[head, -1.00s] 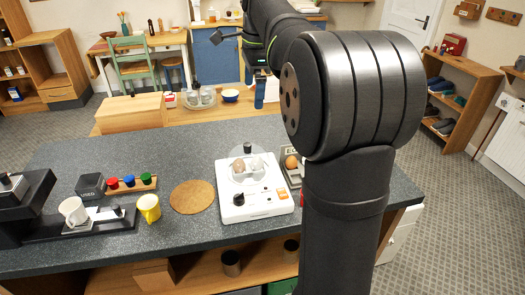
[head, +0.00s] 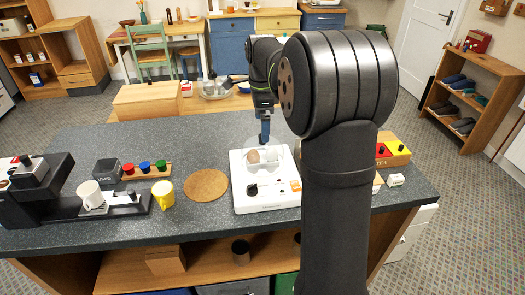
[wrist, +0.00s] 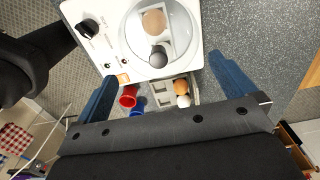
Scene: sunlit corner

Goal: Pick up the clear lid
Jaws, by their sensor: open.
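The clear lid (wrist: 136,35) is a see-through dome on a white egg cooker (wrist: 103,45), with a dark round knob (wrist: 158,57) on top. A brown egg (wrist: 153,22) shows through it. In the head view the lid (head: 283,152) is faint, and its knob is hidden by my gripper (head: 264,138). In the wrist view my gripper (wrist: 168,90) is open and empty, its blue fingers spread wide. The knob lies between the finger directions, a little beyond the tips; the height gap is unclear.
A small tray (wrist: 194,88) with a brown and a white egg sits beside the cooker, near a red cup (wrist: 128,97) and a blue cup (wrist: 137,104). The counter behind the cooker is clear.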

